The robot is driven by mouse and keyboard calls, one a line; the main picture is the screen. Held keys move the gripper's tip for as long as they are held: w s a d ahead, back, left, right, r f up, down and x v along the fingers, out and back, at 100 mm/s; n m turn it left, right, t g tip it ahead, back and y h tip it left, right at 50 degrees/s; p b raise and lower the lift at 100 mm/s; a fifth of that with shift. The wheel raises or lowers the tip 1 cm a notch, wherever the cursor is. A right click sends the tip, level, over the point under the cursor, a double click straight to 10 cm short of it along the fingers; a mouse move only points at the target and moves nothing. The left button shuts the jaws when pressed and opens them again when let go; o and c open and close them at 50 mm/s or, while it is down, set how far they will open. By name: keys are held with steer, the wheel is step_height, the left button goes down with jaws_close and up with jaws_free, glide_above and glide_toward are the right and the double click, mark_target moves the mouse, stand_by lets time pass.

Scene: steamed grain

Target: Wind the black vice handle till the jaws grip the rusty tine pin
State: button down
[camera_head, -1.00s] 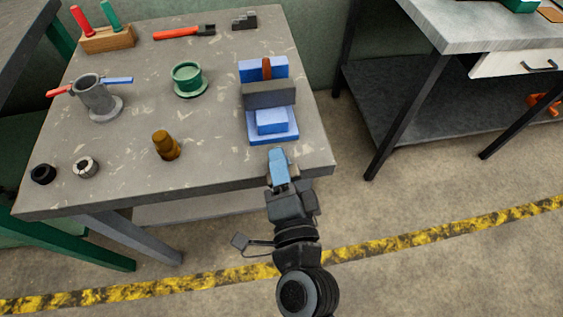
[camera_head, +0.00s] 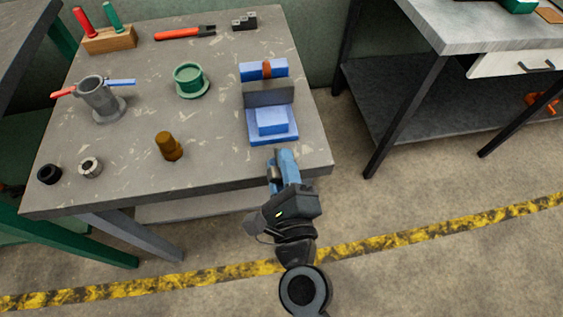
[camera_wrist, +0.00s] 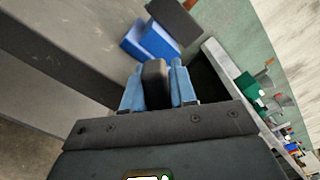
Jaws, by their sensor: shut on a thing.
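The vice (camera_head: 272,122) is blue with a dark grey jaw block and stands at the bench's right front. The rusty tine pin (camera_head: 267,68) stands upright at the far blue jaw, behind the grey block. I cannot tell whether the grey block touches it. My gripper (camera_head: 281,163) is at the bench's front edge, just in front of the vice. In the wrist view its blue fingers are shut on the black vice handle (camera_wrist: 155,84). The handle is mostly hidden in the head view. The pin's top also shows in the wrist view (camera_wrist: 188,4).
On the bench (camera_head: 215,150) stand a brown stepped part (camera_head: 168,146), a green flanged cup (camera_head: 189,80), a grey pot (camera_head: 100,98) with red and blue handles, and two small rings at the front left. Another bench (camera_head: 480,30) stands at the right.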

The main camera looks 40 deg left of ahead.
steer(key=m+p, duration=0.1)
steer(key=m, duration=0.6)
steer(key=shift+f, duration=0.1)
steer(key=m+p, duration=0.2)
steer(key=m, duration=0.4)
steer(key=shift+m, duration=0.4)
steer(key=c, duration=1.3)
jaws_free()
steer(key=shift+s+d, duration=0.1)
steer(key=shift+v, duration=3.8)
